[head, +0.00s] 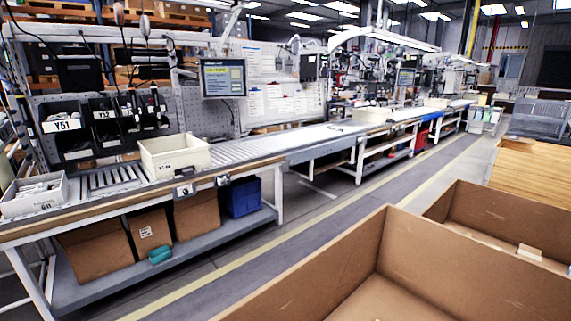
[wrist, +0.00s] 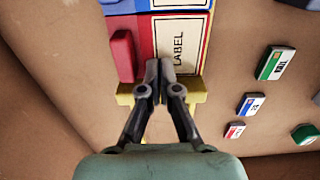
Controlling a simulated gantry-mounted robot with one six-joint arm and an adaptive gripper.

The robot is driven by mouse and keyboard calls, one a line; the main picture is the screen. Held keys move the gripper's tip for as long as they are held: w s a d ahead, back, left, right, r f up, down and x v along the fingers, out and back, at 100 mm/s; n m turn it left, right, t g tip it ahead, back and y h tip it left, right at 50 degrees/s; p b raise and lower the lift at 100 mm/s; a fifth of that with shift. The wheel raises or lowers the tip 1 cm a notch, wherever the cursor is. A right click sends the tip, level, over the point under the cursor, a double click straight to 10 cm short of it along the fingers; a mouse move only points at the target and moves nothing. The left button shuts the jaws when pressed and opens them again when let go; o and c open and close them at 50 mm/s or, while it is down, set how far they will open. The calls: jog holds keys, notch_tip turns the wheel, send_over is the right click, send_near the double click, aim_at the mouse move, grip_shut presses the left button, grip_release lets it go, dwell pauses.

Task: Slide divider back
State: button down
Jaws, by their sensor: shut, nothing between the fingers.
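My gripper (wrist: 159,72) is shut and empty in the wrist view, its fingertips together in front of a white label panel (wrist: 179,42) marked LABEL. A red block (wrist: 122,55) sits just left of the fingertips. A yellow piece (wrist: 196,92) shows behind the fingers, partly hidden by them; I cannot tell whether they touch it. I cannot single out the divider with certainty in the wrist view. In the head view, a brown cardboard wall (head: 372,240) stands between parts of the large open boxes at lower right. My gripper is not in the head view.
Several small labelled boxes, including a green one (wrist: 276,63) and a blue one (wrist: 250,104), lie on the brown surface at right. A brown wall (wrist: 40,95) slants along the left. In the head view, a roller conveyor (head: 300,135) carries a cream bin (head: 174,155).

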jog(key=shift+w+a, duration=0.15)
jog(key=shift+w, duration=0.05)
jog(key=shift+f+b, duration=0.35)
jog(key=shift+f, duration=0.15)
jog(key=shift+s, duration=0.1)
jog(key=shift+s+d, duration=0.45)
notch_tip(320, 180, up, 7)
jog(key=p, duration=0.7)
